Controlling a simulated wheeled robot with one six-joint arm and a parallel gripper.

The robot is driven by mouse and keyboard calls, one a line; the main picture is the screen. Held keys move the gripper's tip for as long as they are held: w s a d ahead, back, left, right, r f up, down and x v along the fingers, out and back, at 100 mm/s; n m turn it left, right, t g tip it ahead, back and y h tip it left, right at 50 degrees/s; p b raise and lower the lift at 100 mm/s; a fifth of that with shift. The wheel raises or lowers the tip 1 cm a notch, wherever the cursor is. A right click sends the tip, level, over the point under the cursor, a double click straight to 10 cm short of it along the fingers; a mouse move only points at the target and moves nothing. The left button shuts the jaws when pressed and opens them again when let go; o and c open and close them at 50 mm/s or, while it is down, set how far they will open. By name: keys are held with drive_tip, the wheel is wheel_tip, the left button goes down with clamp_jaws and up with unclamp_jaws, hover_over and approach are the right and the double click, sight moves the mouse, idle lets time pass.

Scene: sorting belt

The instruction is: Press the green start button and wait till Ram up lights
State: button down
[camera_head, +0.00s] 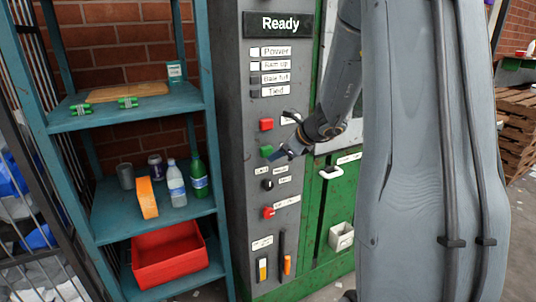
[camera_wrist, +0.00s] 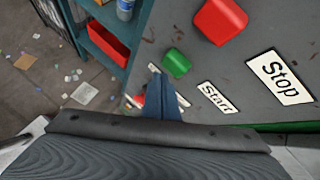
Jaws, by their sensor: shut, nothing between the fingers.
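The green start button (camera_head: 266,151) sits on the grey control panel, below a red button (camera_head: 266,124). In the wrist view the green button (camera_wrist: 176,63) is beside a "Start" label (camera_wrist: 214,96). My gripper (camera_head: 279,155) is shut and empty, its tips close to the green button's lower right. In the wrist view the gripper (camera_wrist: 163,84) points at the panel just below the button; I cannot tell whether it touches. The "Ram up" lamp (camera_head: 254,65) looks white, like the "Power" lamp (camera_head: 254,51). The "Bale full" and "Tied" lamps look dark. The display (camera_head: 277,25) reads "Ready".
The red button (camera_wrist: 220,20) with a "Stop" label (camera_wrist: 280,78) is near the green one. More switches and a red button (camera_head: 268,213) are lower on the panel. A teal shelf (camera_head: 75,122) with bottles and a red bin (camera_head: 167,269) stands to the left.

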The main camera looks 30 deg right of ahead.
drive_tip(key=shift+w, duration=0.15)
drive_tip(key=shift+w, duration=0.3)
